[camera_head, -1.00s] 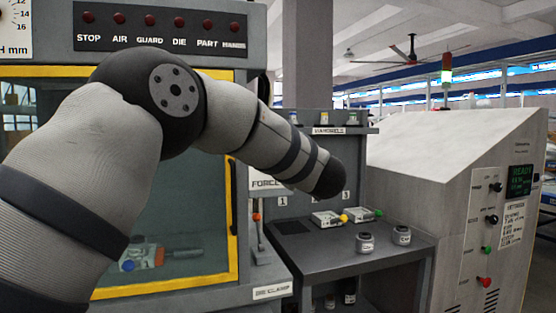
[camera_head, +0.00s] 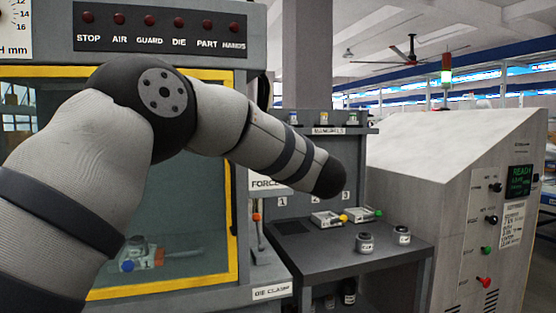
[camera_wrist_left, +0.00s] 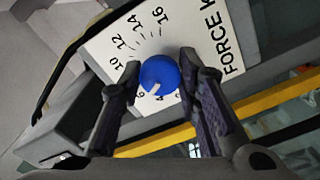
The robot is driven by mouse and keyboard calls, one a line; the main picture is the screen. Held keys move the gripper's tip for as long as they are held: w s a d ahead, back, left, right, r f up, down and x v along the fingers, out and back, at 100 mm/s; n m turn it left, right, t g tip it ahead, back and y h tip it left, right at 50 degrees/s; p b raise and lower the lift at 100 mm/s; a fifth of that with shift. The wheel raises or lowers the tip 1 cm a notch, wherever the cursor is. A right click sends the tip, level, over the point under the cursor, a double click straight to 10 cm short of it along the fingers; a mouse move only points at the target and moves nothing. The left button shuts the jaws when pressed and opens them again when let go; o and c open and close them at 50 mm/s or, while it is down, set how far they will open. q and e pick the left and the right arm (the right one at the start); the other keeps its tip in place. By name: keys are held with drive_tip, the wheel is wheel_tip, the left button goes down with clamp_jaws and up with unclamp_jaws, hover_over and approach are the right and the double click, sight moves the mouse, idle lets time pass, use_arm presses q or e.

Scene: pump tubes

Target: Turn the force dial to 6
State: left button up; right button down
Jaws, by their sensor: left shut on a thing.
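The force dial is a round blue knob (camera_wrist_left: 157,75) with a white pointer mark on a white scale plate (camera_wrist_left: 105,50) marked FORCE k…, seen in the left wrist view. My left gripper (camera_wrist_left: 160,66) is shut on the knob, one dark finger on each side. The pointer mark faces the lower left, toward the low numbers. The figures 10, 12, 14 and 16 are clear; the lower ones are partly covered, so the exact reading cannot be told. In the head view my left arm hides the dial and gripper. My right gripper is not in view.
The press has a yellow-framed window (camera_head: 234,200) and red lamps (camera_head: 149,20). A control cabinet (camera_head: 430,165) with a READY screen (camera_head: 519,181) stands further right.

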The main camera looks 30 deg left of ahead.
use_arm(q)
drive_tip(key=o, duration=1.1)
drive_tip(key=shift+o, duration=0.2)
drive_tip(key=shift+d, duration=0.1)
drive_tip(key=v, duration=1.2)
